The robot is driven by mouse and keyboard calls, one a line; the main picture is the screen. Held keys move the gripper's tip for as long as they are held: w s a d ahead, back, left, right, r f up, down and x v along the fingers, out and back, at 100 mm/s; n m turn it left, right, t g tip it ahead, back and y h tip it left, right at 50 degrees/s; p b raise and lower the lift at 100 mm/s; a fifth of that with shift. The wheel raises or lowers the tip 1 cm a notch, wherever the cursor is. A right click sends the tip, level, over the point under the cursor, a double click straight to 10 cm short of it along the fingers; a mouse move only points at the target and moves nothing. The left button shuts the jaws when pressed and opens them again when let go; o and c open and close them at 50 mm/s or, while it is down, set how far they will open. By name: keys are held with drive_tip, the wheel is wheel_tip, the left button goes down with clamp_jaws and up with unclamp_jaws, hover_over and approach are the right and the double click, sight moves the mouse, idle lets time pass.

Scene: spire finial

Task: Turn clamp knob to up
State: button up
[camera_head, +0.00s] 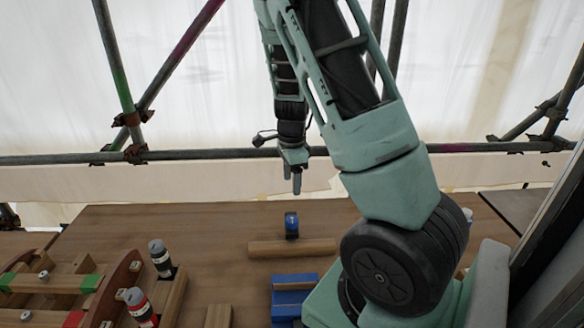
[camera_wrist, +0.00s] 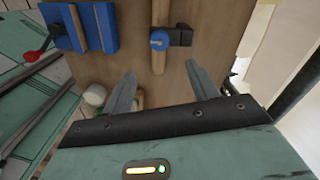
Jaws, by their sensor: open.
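A blue round knob (camera_wrist: 159,39) with a dark block beside it sits at a wooden bar (camera_wrist: 158,64) in the wrist view. In the head view the blue and dark knob (camera_head: 291,222) stands just behind the wooden bar (camera_head: 292,248) on the table. Which way the knob is set I cannot tell. My gripper (camera_head: 293,184) hangs above and behind the knob in the head view, apart from it. In the wrist view my gripper (camera_wrist: 161,72) has its two fingers spread, with nothing between them, and the knob lies beyond the fingertips.
A blue holder (camera_head: 292,280) stands in front of the bar; it also shows in the wrist view (camera_wrist: 108,26). A wooden rack with dark-red ends (camera_head: 115,290) and bottles (camera_head: 160,258) fill the front left. Scaffold tubes (camera_head: 200,155) cross behind the table (camera_head: 190,225), whose back left is clear.

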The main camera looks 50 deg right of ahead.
wheel_tip(320, 180, up, 4)
drive_tip(key=shift+f, duration=0.1)
idle(0.7)
